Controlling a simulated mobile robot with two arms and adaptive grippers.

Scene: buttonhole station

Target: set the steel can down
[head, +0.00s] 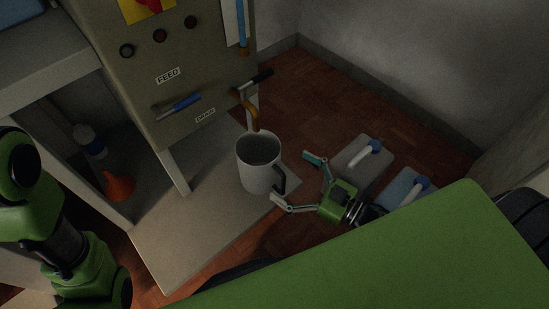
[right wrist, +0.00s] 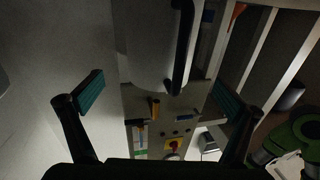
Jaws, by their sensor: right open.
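The steel can (head: 256,173) is a pale grey, mug-like can with a dark handle on its right side. It appears to stand upright on the light board (head: 190,245), below the brass spout of the panel. My right gripper (head: 296,179) is open and empty, to the right of the can on its handle side. In the right wrist view the can (right wrist: 150,50) and its dark handle show ahead, beyond the spread fingers of the right gripper (right wrist: 158,96). My left arm shows at the left edge of the head view, but its gripper is out of view.
The machine panel (head: 185,70) with levers and knobs stands behind the can. An orange funnel (head: 118,186) and a bottle (head: 90,140) are in the left bay.

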